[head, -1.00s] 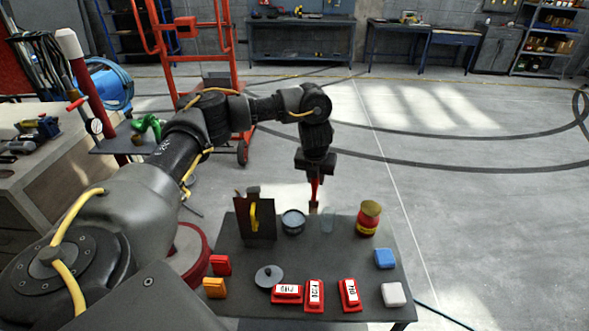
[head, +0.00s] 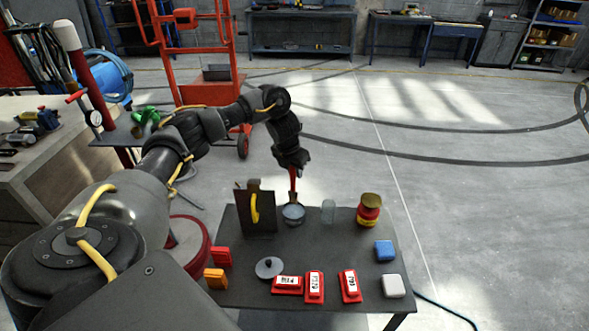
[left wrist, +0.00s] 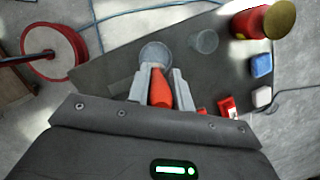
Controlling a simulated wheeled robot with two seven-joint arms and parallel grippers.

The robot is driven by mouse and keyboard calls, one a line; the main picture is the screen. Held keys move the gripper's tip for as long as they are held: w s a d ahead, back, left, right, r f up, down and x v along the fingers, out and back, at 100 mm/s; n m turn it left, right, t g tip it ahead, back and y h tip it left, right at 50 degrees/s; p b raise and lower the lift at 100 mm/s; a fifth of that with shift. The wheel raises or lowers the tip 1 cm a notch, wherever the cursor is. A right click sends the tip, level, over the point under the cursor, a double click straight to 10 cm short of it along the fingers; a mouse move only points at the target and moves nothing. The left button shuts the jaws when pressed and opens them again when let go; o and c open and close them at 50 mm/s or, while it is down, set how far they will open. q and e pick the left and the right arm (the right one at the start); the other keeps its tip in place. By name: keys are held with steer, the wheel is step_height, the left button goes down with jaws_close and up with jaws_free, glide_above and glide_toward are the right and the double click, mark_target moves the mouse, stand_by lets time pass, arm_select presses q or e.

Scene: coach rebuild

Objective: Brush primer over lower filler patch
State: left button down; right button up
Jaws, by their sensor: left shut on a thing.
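My left gripper (head: 293,164) is shut on a red-handled brush (head: 293,182), which points down. The brush (left wrist: 160,92) also shows between the fingers in the left wrist view. Its lower end is at a round grey-blue pot (head: 293,215) on the dark table; I cannot tell whether the bristles are in the pot or just above it. I cannot make out a separate lower filler patch. My right gripper is not in view.
On the table (head: 330,260) are a clear glass (head: 328,212), a red and yellow can (head: 368,212), a grey lid (head: 269,267), several red labelled blocks (head: 314,287), and blue (head: 384,250) and white (head: 393,286) blocks. The table's middle is clear.

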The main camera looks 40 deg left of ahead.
mark_target(295, 181)
arm_select(q)
steer(key=shift+f+b, duration=1.45)
steer(key=shift+f, duration=0.7)
steer(key=shift+f+b, duration=0.3)
steer(key=shift+f, duration=0.2)
stand_by(0.4)
steer(key=shift+r, duration=0.1)
